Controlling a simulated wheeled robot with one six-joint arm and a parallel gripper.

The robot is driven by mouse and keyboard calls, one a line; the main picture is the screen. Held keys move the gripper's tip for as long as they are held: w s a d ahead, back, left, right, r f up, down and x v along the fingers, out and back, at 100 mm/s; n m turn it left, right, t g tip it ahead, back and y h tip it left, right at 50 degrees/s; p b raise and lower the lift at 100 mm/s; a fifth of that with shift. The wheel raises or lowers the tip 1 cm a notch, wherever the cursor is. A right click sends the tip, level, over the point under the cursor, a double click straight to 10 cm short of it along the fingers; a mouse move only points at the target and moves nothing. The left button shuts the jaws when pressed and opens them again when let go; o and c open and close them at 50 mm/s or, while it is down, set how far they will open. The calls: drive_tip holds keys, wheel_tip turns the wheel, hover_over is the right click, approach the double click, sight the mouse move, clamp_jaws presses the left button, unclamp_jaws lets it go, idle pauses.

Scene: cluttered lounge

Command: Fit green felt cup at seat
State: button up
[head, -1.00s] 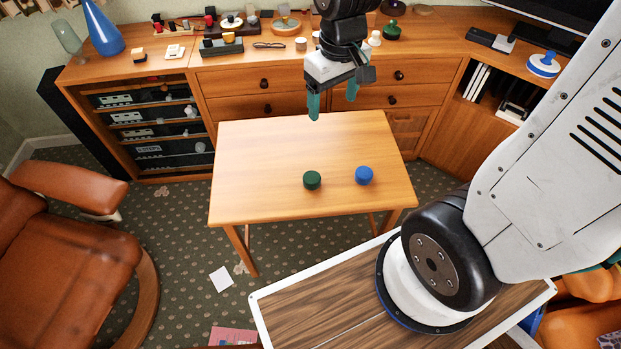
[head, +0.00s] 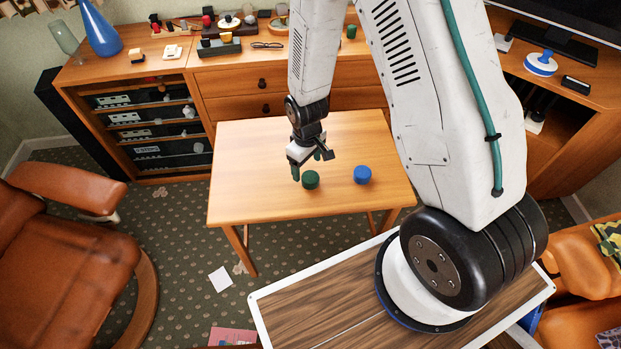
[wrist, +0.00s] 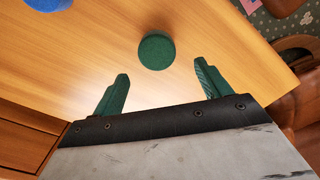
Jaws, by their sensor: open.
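The green felt cup (head: 311,180) stands on the small wooden table, left of a blue cup (head: 362,175). It also shows in the wrist view as a round green top (wrist: 156,52), ahead of and between the two green fingertips. My gripper (head: 309,169) is open and empty, low over the table close to the green cup. In the wrist view my gripper (wrist: 160,84) has its fingers spread wider than the cup, with the cup a little beyond the tips. Part of the blue cup (wrist: 48,4) shows at the top left. I cannot make out which place is the seat.
The wooden table (head: 250,150) is otherwise bare. A cabinet (head: 235,80) with small items on top stands behind it. A brown leather chair (head: 60,250) is at the left. A blue and white round object (head: 541,63) sits on the right-hand unit.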

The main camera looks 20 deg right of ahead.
sight(310, 176)
drive_tip(key=f, duration=0.4)
drive_tip(key=shift+s+d+f, duration=0.25)
drive_tip(key=shift+s+d, duration=0.05)
drive_tip(key=shift+s, duration=0.05)
drive_tip(key=shift+f, duration=0.45)
drive_tip(key=c, duration=1)
